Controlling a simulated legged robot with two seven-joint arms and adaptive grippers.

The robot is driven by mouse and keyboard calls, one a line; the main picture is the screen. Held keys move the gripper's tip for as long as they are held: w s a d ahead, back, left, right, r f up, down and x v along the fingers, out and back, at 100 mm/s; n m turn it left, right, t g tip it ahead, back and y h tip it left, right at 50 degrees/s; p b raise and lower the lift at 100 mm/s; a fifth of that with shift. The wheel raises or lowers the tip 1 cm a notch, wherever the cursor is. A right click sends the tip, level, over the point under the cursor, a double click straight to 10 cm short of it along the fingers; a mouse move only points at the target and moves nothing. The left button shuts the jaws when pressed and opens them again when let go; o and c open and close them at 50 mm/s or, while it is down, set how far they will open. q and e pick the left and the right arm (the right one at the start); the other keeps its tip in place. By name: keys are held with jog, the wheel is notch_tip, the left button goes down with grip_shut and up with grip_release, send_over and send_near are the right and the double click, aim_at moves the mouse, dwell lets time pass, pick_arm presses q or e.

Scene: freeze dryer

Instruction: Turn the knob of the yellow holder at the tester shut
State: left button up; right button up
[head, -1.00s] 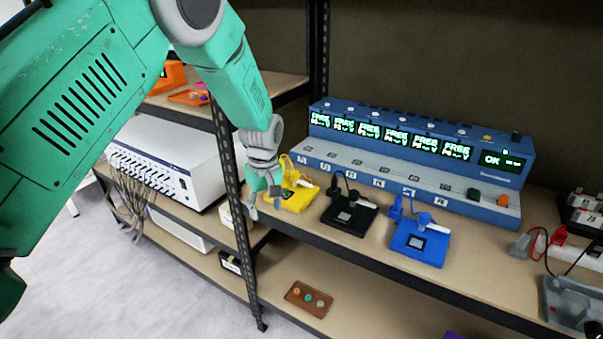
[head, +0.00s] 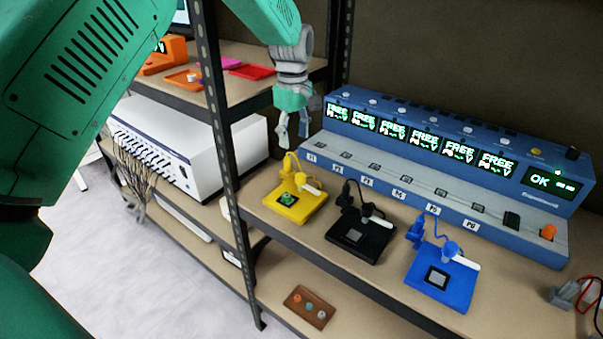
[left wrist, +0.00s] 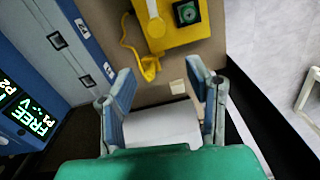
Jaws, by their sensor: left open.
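The yellow holder (head: 311,212) sits on the bench shelf in front of the blue tester (head: 437,180). A white-tipped arm (head: 313,189) and a dark square with a green centre (head: 287,199) show on it. The holder also shows at the top of the left wrist view (left wrist: 205,38), with a yellow cable beside it. Whether its knob is turned shut I cannot tell. My left gripper (head: 293,140) is open and empty, above and behind the holder, apart from it. In the left wrist view its spread fingers (left wrist: 160,75) hold nothing. My right gripper is not in view.
A black holder (head: 374,246) and a blue holder (head: 457,289) stand to the right. A dark upright post (head: 222,150) stands left of the yellow holder. A white instrument (head: 200,160) stands on the left shelf. The tester displays read FREE, with one OK.

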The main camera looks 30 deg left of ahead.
aim_at(301, 175)
pick_arm(q)
jog(key=d+f, duration=0.1)
jog(key=f, duration=0.2)
jog(key=d+f, duration=0.1)
jog(key=f, duration=0.2)
jog(key=d+f+b, duration=0.1)
jog(key=f, duration=0.2)
jog(key=shift+d+f, duration=0.2)
jog(key=shift+d, duration=0.1)
jog(key=a+f, duration=0.2)
jog(key=a, duration=0.1)
jog(key=shift+f, duration=0.3)
jog(key=shift+a, duration=0.1)
jog(key=shift+d+r, duration=0.25)
jog(key=shift+d, duration=0.7)
grip_shut()
jog(key=shift+w+d, duration=0.1)
jog(key=shift+d, duration=0.15)
jog(key=shift+a, duration=0.5)
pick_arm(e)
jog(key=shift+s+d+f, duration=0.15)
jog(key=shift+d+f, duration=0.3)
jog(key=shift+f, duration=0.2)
